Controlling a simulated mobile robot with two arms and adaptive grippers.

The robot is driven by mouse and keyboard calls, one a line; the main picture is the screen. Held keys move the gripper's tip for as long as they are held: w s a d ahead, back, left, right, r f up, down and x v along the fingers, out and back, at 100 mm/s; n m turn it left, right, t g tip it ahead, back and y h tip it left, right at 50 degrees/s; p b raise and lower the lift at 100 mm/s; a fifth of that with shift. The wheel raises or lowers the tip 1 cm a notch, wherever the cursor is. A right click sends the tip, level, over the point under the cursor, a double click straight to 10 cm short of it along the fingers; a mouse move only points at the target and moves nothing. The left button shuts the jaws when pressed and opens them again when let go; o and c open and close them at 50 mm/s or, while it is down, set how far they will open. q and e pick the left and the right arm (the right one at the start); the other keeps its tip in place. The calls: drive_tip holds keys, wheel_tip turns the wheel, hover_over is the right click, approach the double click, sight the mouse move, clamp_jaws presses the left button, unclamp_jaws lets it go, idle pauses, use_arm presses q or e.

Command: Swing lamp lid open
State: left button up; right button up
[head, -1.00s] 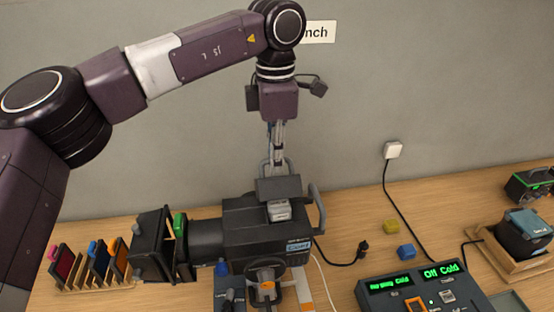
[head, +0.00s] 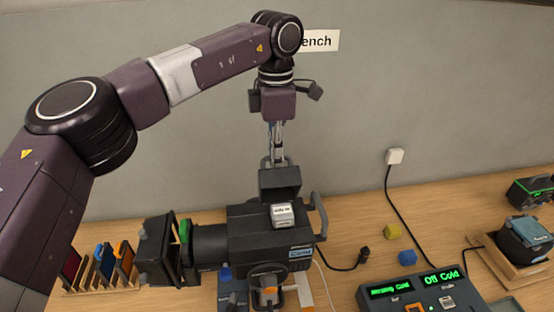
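The lamp (head: 262,238) is a black stage light on the bench, with its barrel (head: 212,245) pointing left. Its lid (head: 279,182) is a dark flap standing raised at the back of an opening in the housing's top. A white labelled block (head: 282,213) shows in that opening. My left gripper (head: 278,154) points down from above at the lid's top edge. Its fingers are close together and look shut on the grey loop handle (head: 267,163) there; the exact contact is small. My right gripper is not in view.
Colour filters in a wooden rack (head: 100,285) stand at left. A wooden tray (head: 541,263) is at far right. The wall is close behind.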

use_arm(q)
drive_tip(key=w, duration=0.1)
drive_tip(key=w+f, duration=0.1)
drive_tip(key=w, duration=0.1)
drive_tip(key=shift+a+f, duration=0.2)
drive_tip(key=shift+a, duration=0.1)
idle(0.3)
drive_tip(key=o, duration=1.8)
drive_tip(key=shift+w+r, duration=0.1)
